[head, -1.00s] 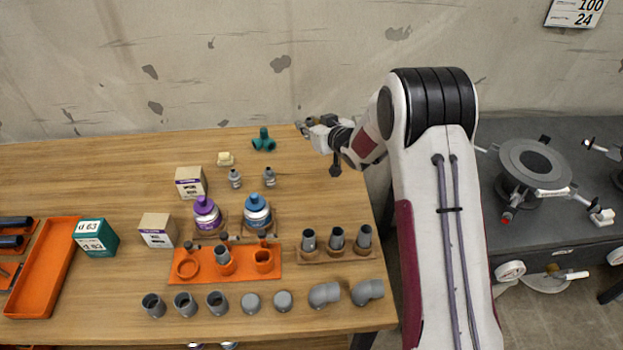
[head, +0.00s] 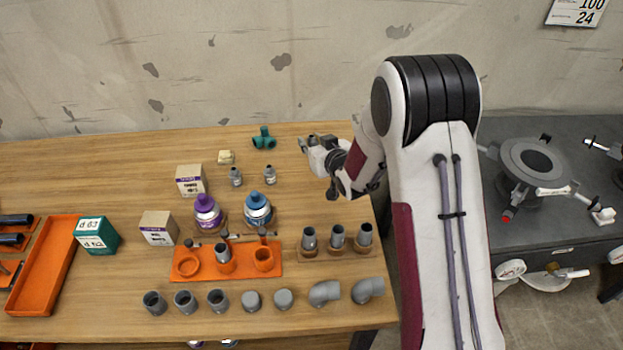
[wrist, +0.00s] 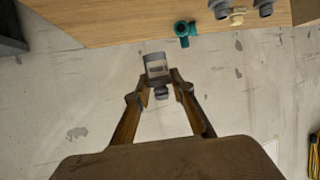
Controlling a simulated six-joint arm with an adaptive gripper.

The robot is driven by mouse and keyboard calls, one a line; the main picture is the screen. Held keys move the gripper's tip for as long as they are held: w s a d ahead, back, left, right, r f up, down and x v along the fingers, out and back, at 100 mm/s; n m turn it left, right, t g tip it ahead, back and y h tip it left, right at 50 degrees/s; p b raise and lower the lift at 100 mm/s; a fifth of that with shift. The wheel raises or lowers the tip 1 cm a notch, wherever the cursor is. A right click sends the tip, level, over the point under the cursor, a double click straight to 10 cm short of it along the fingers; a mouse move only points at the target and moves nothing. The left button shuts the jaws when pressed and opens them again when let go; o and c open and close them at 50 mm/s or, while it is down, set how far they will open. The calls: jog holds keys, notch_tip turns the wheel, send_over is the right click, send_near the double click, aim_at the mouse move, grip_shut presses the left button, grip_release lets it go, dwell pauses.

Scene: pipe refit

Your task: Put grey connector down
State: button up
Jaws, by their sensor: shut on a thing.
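My gripper (head: 306,145) is over the back right part of the wooden table in the head view, its fingers pointing left. In the wrist view my gripper (wrist: 158,84) is shut on a small grey connector (wrist: 156,67), held between the fingertips. In that view the connector shows against the wall, apart from the table top. In the head view it is too small to tell from the fingers. Two similar grey connectors (head: 236,177) (head: 270,175) stand upright on the table, left of and nearer than my gripper.
A teal tee (head: 264,140) and a cream piece (head: 226,158) lie behind the standing connectors. Purple (head: 207,214) and blue (head: 257,211) bottles, an orange holder (head: 205,270) and a row of grey sockets (head: 338,238) stand nearer. Bare wood surrounds the two connectors' right side.

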jog(key=shift+f, duration=3.15)
jog(key=shift+f, duration=1.85)
jog(key=shift+f, duration=0.15)
jog(key=o, duration=1.1)
jog(key=shift+r, duration=0.2)
